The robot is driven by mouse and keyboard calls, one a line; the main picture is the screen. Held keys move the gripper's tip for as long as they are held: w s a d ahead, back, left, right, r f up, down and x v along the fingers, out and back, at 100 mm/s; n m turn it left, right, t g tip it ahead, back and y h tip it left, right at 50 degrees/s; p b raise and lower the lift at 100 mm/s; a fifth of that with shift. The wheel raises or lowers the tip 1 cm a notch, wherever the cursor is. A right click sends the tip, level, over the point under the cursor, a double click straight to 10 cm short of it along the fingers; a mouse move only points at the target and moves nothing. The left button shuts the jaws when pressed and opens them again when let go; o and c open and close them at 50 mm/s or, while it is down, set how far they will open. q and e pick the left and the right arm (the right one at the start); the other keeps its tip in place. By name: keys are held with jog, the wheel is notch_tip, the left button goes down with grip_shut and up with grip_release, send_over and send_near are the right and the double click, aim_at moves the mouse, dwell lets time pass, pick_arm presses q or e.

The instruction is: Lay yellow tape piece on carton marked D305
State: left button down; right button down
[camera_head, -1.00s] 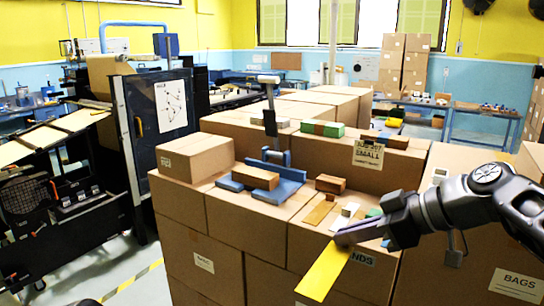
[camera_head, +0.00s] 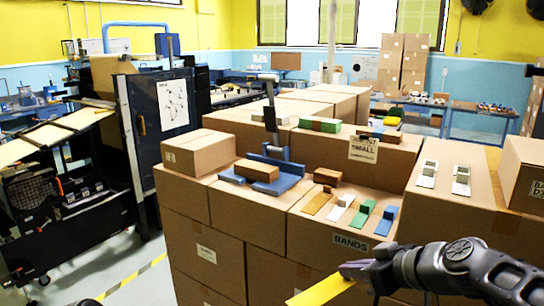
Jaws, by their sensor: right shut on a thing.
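My right gripper (camera_head: 354,270) is low in the head view, in front of the stacked cartons. It is shut on the yellow tape piece (camera_head: 322,290), a flat strip that sticks out down and to the left, clear of the cartons. A small carton (camera_head: 522,172) stands at the right edge on a larger carton. Its label (camera_head: 537,189) is cut off by the picture edge; it seems to start with "BAN" and "D3", so I cannot read the full mark. My left gripper is not in view.
The carton labelled BANDS (camera_head: 340,215) bears amber, white, green and blue strips with blocks. Two pale strips with grey blocks (camera_head: 461,178) lie on the right carton. A blue stand (camera_head: 266,175) holds a brown block. A small carton (camera_head: 198,152) stands left.

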jog(key=w+d+f+m+t+h, duration=0.2)
jog(key=f+m+h, duration=0.4)
jog(key=f, duration=0.9)
jog(key=shift+w+d+f+m, duration=0.3)
jog(key=shift+w+d+m, duration=0.2)
jog(key=shift+w+d, duration=0.2)
jog(key=shift+d, duration=0.15)
dwell(1.1)
dwell(0.9)
jog(key=s+a+f, duration=0.2)
jog(key=a, duration=0.4)
jog(key=s+a+f, duration=0.2)
jog(key=a+f, duration=0.1)
jog(key=a, duration=0.4)
